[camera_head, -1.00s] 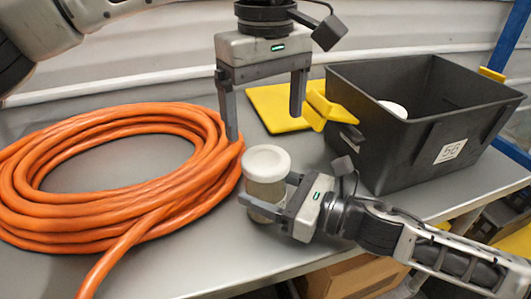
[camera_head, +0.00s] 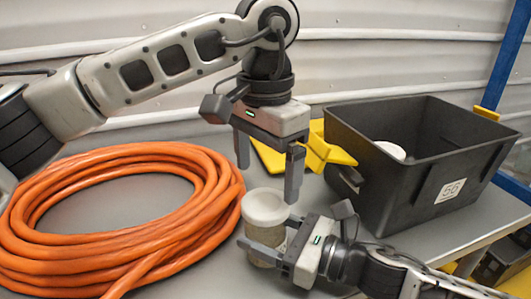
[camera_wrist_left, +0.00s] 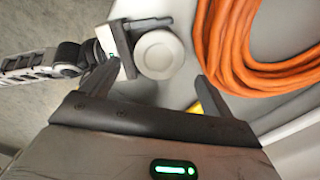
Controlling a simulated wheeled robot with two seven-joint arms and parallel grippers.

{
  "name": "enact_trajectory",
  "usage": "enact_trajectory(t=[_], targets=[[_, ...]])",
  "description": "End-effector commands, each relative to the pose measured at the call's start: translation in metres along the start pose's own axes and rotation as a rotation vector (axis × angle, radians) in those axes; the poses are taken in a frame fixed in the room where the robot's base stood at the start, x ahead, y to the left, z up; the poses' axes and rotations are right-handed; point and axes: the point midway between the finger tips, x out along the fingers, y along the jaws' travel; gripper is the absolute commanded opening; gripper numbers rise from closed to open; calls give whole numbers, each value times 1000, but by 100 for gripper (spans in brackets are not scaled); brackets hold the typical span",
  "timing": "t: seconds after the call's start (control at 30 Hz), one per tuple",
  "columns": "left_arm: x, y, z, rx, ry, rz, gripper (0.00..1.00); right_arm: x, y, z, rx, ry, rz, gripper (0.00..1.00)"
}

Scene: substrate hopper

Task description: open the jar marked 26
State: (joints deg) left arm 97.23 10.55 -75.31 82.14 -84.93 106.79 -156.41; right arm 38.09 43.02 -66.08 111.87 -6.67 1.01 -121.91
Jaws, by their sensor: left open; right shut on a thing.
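A jar (camera_head: 261,258) with a round whitish lid (camera_head: 265,206) stands on the grey table; no number on it is readable from here. My right gripper (camera_head: 268,243) is shut around the jar's body below the lid. My left gripper (camera_head: 267,182) is open and empty, pointing down, with its fingertips above and slightly behind the lid. In the left wrist view the lid (camera_wrist_left: 158,54) shows from above between the open fingers of the left gripper (camera_wrist_left: 158,78), and the right gripper (camera_wrist_left: 122,48) is beside it.
A coil of orange hose (camera_head: 110,155) lies close to the left of the jar. A dark bin (camera_head: 400,195) labelled 56 stands at right, with a white round thing (camera_head: 391,149) inside. A yellow object (camera_head: 325,152) lies behind the jar. The table's front edge is near.

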Motion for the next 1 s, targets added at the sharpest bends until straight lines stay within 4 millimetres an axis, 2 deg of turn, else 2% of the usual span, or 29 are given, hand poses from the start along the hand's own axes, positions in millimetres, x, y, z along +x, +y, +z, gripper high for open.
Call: enact_trajectory(t=[0.1,0.3,0.5,0.73,0.9,1.0], targets=[[21,0,1,-2,-3,1,87,0,0,0,0,-1,0,0],[47,0,0,-2,-1,2,87,0,0,0,0,-1,0,0],[57,0,0,-2,0,1,87,0,0,0,0,-1,0,0],[57,0,0,-3,0,1,87,0,0,0,0,-1,0,0],[57,0,0,-3,0,1,42,0,0,0,0,-1,0,0],[57,0,0,-4,0,0,42,0,0,0,0,-1,0,0]])
